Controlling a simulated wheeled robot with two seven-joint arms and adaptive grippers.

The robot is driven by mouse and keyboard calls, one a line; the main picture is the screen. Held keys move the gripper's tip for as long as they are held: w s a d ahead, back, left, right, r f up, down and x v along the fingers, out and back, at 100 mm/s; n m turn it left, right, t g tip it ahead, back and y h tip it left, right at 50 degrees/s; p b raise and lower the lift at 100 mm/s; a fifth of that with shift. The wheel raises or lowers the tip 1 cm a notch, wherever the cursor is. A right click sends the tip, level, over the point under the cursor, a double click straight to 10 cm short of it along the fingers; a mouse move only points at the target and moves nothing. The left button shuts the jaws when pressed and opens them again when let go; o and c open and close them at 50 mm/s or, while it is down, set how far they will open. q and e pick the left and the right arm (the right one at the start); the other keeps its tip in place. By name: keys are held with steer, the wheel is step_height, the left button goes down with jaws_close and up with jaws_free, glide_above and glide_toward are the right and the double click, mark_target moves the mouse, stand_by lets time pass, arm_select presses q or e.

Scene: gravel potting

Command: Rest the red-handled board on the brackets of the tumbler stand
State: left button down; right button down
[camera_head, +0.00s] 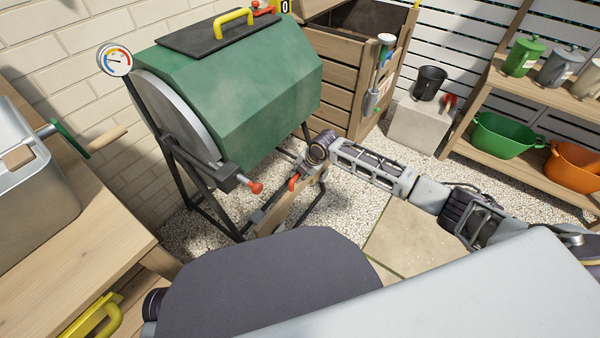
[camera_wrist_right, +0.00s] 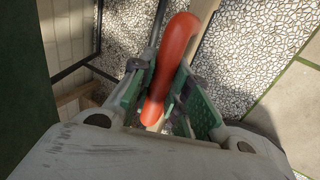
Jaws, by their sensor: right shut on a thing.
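The green tumbler (camera_head: 250,100) hangs in a black stand (camera_head: 185,180) left of centre. A dark bracket (camera_head: 234,178) with a red knob (camera_head: 255,188) juts from the stand's near side. The wooden board (camera_head: 275,219) is tilted beside the stand's near legs; I cannot tell whether it touches a bracket. Its red handle (camera_head: 293,183) is in my right gripper (camera_head: 304,172). In the right wrist view, the red handle (camera_wrist_right: 173,62) lies between the green-padded fingers, with pale wood (camera_wrist_right: 204,8) beyond. My left gripper is not in view.
A wooden bench (camera_head: 80,245) with a metal bin (camera_head: 35,170) stands at left. A slatted wooden bin (camera_head: 340,75) is behind the tumbler. Shelves with green (camera_head: 500,137) and orange (camera_head: 572,162) tubs are at right. Gravel and a paving slab (camera_head: 415,235) lie open between.

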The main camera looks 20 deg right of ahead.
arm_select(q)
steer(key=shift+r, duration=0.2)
arm_select(e)
steer(key=shift+f, duration=0.15)
stand_by(0.4)
steer(key=c, duration=0.8)
jaws_free()
steer(key=shift+f, duration=0.1)
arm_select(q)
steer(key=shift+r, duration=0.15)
